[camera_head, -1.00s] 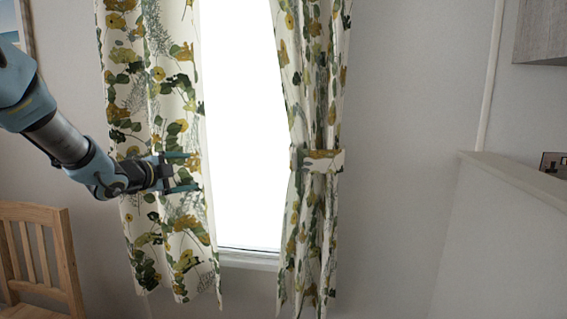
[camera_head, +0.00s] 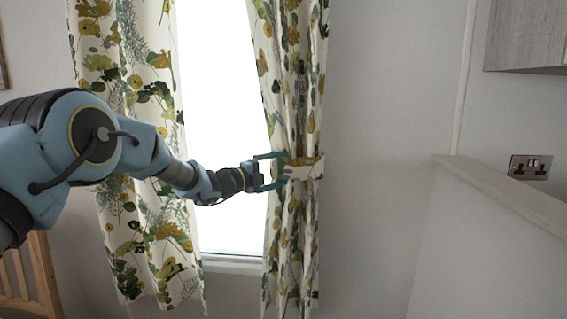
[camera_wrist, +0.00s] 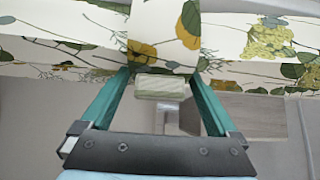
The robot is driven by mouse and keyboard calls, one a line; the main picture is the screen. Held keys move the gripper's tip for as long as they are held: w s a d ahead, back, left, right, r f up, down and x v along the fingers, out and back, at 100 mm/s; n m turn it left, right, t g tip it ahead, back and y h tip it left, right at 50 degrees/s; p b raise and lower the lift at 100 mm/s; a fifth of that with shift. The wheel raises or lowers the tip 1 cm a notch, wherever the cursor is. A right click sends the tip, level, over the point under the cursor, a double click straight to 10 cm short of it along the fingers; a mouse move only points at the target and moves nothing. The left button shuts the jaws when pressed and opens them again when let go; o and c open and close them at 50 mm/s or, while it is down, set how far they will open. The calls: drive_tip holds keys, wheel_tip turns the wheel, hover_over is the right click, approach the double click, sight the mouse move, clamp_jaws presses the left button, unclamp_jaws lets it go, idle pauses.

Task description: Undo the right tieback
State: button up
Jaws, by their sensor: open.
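The right tieback (camera_head: 303,168) is a floral band around the right curtain (camera_head: 291,95), gathering it at mid-height. My gripper (camera_head: 278,171) is open at the curtain's left side, its teal fingers level with the band, one at its upper edge and one below. In the wrist view the tieback (camera_wrist: 163,45) runs down between the two open fingers, and its pale striped end (camera_wrist: 160,87) shows between them. The right curtain (camera_wrist: 60,45) crosses the top of that view. Whether the fingers touch the band I cannot tell.
The left curtain (camera_head: 130,110) hangs loose behind my arm. The bright window (camera_head: 218,80) lies between the curtains. A wooden chair (camera_head: 35,275) stands at lower left. A low partition (camera_head: 500,195), a socket (camera_head: 530,167) and a wall cabinet (camera_head: 527,35) are at right. Wall right of the curtain is clear.

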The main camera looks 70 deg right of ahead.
drive_tip(key=shift+x, duration=0.85)
clamp_jaws()
idle(0.4)
